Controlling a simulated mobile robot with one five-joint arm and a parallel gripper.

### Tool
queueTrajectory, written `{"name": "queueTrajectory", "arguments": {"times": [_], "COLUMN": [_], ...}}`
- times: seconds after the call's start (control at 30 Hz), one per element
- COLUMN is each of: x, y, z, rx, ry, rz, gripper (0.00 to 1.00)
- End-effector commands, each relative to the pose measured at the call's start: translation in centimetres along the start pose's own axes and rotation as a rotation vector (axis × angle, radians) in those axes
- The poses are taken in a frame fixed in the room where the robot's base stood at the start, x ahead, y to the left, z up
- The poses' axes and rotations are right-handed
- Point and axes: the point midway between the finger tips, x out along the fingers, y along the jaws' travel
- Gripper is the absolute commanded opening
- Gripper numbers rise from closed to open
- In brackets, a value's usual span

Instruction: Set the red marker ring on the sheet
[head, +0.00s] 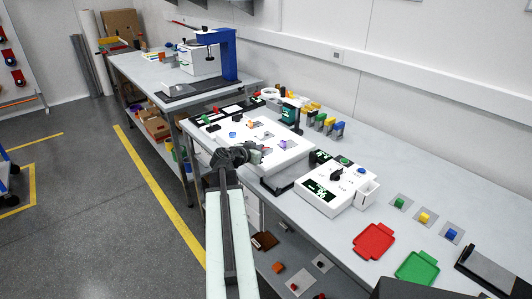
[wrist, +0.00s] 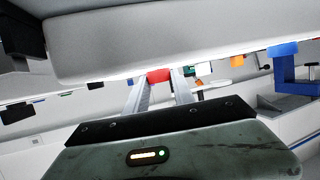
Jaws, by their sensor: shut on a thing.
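My gripper (head: 257,154) is at the front edge of the white sheet (head: 262,134) on the bench. In the wrist view, the two grey fingers of my gripper (wrist: 159,80) are shut on a small red piece, the red marker ring (wrist: 159,75). Only part of the ring shows between the fingertips, and its hole is hidden. In the head view my wrist and fingers mostly hide it. I cannot tell whether it touches the sheet. The pale slab (wrist: 180,45) spans the upper part of the wrist view, close to the fingers.
A blue piece (head: 232,134), an orange piece (head: 250,124) and a purple piece (head: 283,144) stand on the sheet. A white box with a display (head: 330,187) is to the right. A red tray (head: 374,242) and a green tray (head: 417,268) lie nearer. A blue stand (head: 229,55) is behind.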

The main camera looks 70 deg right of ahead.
Motion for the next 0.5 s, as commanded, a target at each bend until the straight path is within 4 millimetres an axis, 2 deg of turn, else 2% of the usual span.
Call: {"name": "queueTrajectory", "arguments": {"times": [0.3, 0.33, 0.4, 0.5], "x": [0.35, 0.30, 0.31, 0.34], "y": [0.29, 0.31, 0.34, 0.37], "z": [0.21, 0.04, -0.01, -0.02], "rx": [0.002, 0.002, 0.002, 0.002], "ry": [0.000, 0.000, 0.000, 0.000], "rz": [0.005, 0.005, 0.005, 0.006], "gripper": [0.00, 0.38, 0.52, 0.52]}}
